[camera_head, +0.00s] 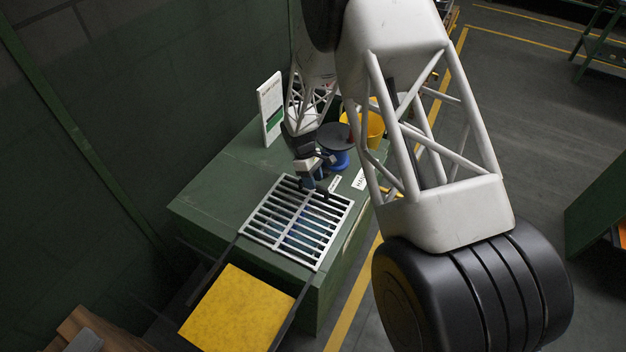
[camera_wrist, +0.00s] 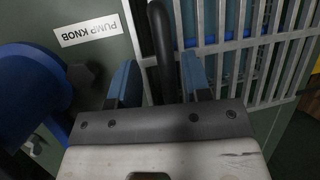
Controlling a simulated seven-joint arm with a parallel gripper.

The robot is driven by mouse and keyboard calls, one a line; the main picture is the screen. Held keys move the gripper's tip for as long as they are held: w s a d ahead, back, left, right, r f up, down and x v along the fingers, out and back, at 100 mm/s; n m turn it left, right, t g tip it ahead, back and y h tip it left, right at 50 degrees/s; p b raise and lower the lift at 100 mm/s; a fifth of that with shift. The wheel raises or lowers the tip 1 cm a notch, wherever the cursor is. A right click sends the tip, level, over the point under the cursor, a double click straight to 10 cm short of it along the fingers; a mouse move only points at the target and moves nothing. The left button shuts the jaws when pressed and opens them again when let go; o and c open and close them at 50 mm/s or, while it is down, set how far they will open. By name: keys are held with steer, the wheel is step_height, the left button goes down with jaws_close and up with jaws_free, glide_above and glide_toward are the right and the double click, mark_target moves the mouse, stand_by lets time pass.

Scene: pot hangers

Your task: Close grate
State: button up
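The grate (camera_head: 282,232), a light grey frame with parallel bars, lies flat on top of the green bench. Blue shows between its bars. In the wrist view its bars (camera_wrist: 248,41) fill the upper right. A black bar-shaped handle (camera_wrist: 160,38) stands beside the bars in that view. My gripper (camera_head: 321,186) is low over the far right edge of the grate. Its two blue fingers (camera_wrist: 160,82) are apart, one on each side of the black handle, with gaps visible on both sides. The lower end of the handle is hidden by the gripper body.
A blue pump knob (camera_wrist: 28,95) with a "PUMP KNOB" label (camera_wrist: 87,30) is left of my gripper in the wrist view. A yellow bucket (camera_head: 374,126) and a white sign (camera_head: 270,108) stand behind. A yellow panel (camera_head: 237,308) lies in front, between dark rails.

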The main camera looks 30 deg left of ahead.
steer(key=shift+r, duration=0.1)
steer(key=v, duration=0.7)
steer(key=shift+r, duration=0.3)
steer(key=shift+a, duration=0.1)
stand_by(0.5)
steer(key=s+d+r+m+t+y, duration=0.2)
steer(key=d+r+m, duration=0.7)
steer(key=d+r, duration=2.15)
steer(key=s+d+r+m+y, duration=0.1)
steer(key=s+d+r+m, duration=0.15)
steer(key=s+d, duration=0.45)
steer(key=s+d+r+m+y, duration=0.1)
steer(key=s+d+r+m, duration=0.2)
steer(key=d, duration=0.5)
steer(key=s+d+m+t, duration=0.1)
steer(key=s+d+m, duration=0.1)
steer(key=s+d, duration=0.3)
steer(key=s+d+r+m+t, duration=0.1)
steer(key=s+d, duration=0.4)
steer(key=s, duration=0.7)
steer(key=shift+s+d+r+m+t+y, duration=0.2)
steer(key=shift+s+r+m+t+y, duration=0.15)
steer(key=shift+m, duration=0.2)
